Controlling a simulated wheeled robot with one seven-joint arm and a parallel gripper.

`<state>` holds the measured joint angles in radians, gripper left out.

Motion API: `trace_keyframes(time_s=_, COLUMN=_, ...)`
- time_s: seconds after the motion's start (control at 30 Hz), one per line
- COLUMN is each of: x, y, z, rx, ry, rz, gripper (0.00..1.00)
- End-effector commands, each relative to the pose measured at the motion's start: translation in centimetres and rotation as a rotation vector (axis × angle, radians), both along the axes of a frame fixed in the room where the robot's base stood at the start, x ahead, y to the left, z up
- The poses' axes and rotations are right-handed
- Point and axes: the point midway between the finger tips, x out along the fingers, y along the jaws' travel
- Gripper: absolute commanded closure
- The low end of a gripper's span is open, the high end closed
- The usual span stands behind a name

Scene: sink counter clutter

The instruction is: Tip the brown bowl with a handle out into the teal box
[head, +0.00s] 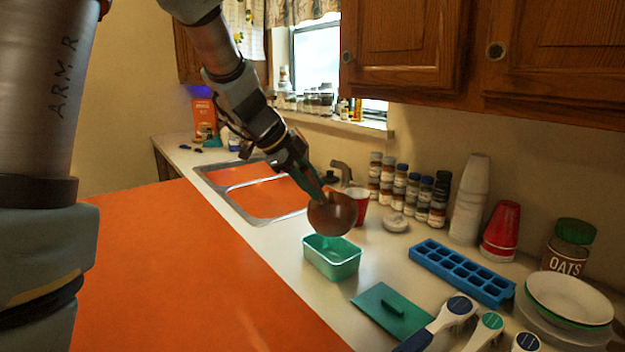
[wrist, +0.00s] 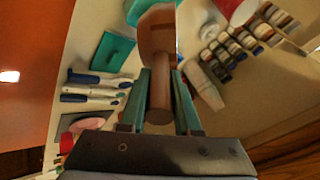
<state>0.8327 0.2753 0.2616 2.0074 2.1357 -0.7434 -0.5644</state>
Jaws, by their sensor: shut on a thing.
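The brown bowl with a handle (head: 333,214) is tilted above the teal box, its round side facing the head camera. My gripper (head: 317,190) is shut on its handle; in the wrist view the handle (wrist: 160,95) lies between the two teal fingers. The teal box (head: 332,261) stands open on the counter just below the bowl. In the wrist view the bowl hides most of the box. What the bowl holds, if anything, cannot be seen.
A teal lid (head: 391,311) and a blue ice tray (head: 462,273) lie right of the box. A red cup (head: 357,204) stands close behind the bowl. Spice jars (head: 400,188) line the wall. The sink (head: 262,194) is to the left.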

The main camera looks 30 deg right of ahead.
Motion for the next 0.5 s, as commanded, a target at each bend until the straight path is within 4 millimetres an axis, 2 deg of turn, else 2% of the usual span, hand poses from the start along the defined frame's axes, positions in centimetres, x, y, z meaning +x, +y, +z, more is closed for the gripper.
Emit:
trace_keyframes(time_s=0.27, x=0.3, y=-0.2, z=0.4, rx=0.011, ry=0.021, rz=-0.001, gripper=1.0)
trace_keyframes(time_s=0.5, x=1.3, y=-0.8, z=0.7, rx=0.049, ry=0.084, rz=-0.001, gripper=1.0)
